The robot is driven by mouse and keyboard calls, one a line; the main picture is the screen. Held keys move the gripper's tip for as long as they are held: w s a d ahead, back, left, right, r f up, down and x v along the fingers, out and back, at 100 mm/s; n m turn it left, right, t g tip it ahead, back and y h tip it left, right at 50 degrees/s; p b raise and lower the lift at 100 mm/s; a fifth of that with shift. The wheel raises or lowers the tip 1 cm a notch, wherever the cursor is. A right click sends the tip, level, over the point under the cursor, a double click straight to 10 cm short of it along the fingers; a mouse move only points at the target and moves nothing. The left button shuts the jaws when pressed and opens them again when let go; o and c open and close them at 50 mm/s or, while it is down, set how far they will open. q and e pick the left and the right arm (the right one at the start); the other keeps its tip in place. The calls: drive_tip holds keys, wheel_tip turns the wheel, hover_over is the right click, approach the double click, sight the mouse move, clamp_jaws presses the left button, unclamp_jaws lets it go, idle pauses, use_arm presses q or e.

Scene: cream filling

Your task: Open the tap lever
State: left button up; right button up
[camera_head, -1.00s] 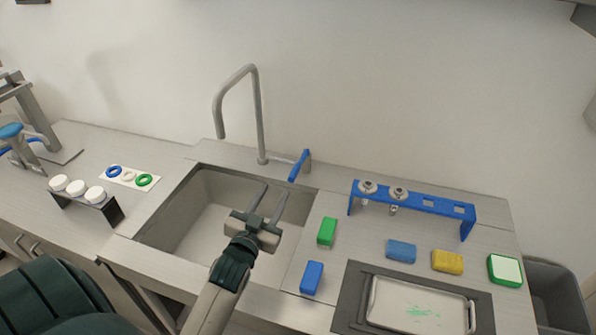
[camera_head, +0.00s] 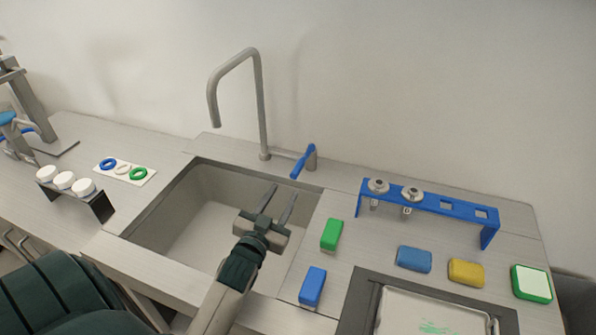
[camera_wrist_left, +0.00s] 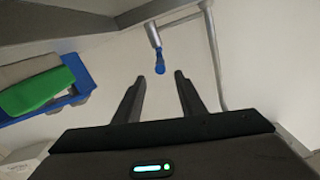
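The blue tap lever (camera_head: 303,162) stands at the back edge of the sink, just right of the foot of the tall grey tap (camera_head: 262,110). In the left wrist view the lever (camera_wrist_left: 159,62) shows beyond the fingers, roughly centred between their tips, with a clear gap. My left gripper (camera_head: 278,198) is over the right part of the sink, in front of the lever. Its two fingers are apart with nothing between them; it also shows in the left wrist view (camera_wrist_left: 158,80). My right gripper is not in view.
The sink (camera_head: 190,215) lies below my left gripper. A green block (camera_head: 331,234) and a blue block (camera_head: 312,287) lie on the counter to its right. A blue rack (camera_head: 430,203) holding metal nozzles stands right of the lever. A tray (camera_head: 381,306) is at the front right.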

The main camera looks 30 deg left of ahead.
sight(297, 170)
use_arm(q)
drive_tip(key=shift+r, duration=0.1)
drive_tip(key=p+x, duration=0.2)
drive_tip(key=x, duration=0.8)
drive_tip(key=shift+w+p, duration=0.1)
drive_tip(key=shift+p, duration=0.3)
drive_tip(key=shift+x, duration=0.9)
drive_tip(key=shift+c, duration=0.3)
clamp_jaws()
